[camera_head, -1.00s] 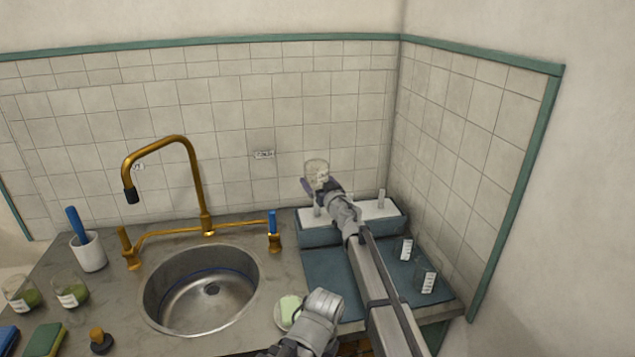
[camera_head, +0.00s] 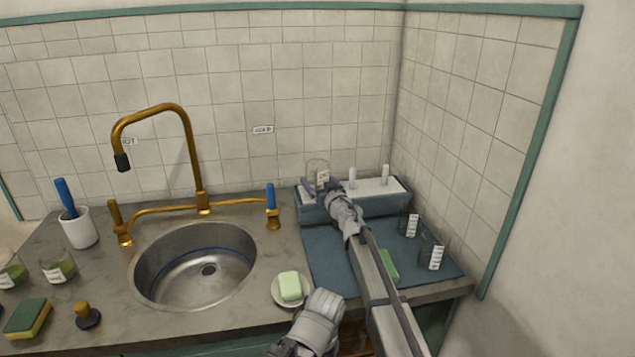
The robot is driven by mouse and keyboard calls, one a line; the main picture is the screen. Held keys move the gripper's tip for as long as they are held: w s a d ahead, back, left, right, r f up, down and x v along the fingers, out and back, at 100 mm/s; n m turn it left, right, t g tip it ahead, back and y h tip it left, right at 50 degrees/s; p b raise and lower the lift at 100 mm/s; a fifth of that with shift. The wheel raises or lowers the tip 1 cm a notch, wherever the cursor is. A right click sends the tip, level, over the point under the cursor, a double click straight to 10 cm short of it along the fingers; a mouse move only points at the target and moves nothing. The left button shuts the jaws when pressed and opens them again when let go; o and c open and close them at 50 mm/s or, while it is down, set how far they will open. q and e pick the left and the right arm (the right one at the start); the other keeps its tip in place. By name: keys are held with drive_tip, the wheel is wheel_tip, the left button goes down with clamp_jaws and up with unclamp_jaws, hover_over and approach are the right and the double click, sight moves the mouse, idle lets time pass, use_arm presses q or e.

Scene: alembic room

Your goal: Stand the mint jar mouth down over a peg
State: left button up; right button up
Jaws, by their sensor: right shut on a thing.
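My right gripper (camera_head: 318,190) is shut on a clear glass jar with a pale label (camera_head: 318,170), at the left end of the peg rack. The jar appears upright in the picture; which end is its mouth is too small to tell. The rack (camera_head: 368,204) is a blue block with a white top against the back wall. Two white pegs, a middle one (camera_head: 352,177) and a right one (camera_head: 385,174), stand free. The rack's left end is partly hidden by the jar and gripper, so I cannot tell whether the jar surrounds a peg. My left gripper's fingers are not visible.
Two labelled glasses (camera_head: 432,254) (camera_head: 409,224) and a green block (camera_head: 388,265) are on the blue mat (camera_head: 325,262). A soap dish (camera_head: 290,289), a sink (camera_head: 195,265) with brass tap (camera_head: 195,165) and jars with green contents (camera_head: 58,266) lie left. The tiled corner bounds the rack.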

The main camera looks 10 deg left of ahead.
drive_tip(key=shift+f, duration=0.55)
drive_tip(key=o, duration=1.3)
drive_tip(key=shift+o, duration=0.2)
drive_tip(key=shift+s+d, duration=0.1)
drive_tip(key=v, duration=0.7)
drive_tip(key=shift+s, duration=0.3)
drive_tip(key=shift+d+r, duration=0.1)
drive_tip(key=shift+d, duration=0.05)
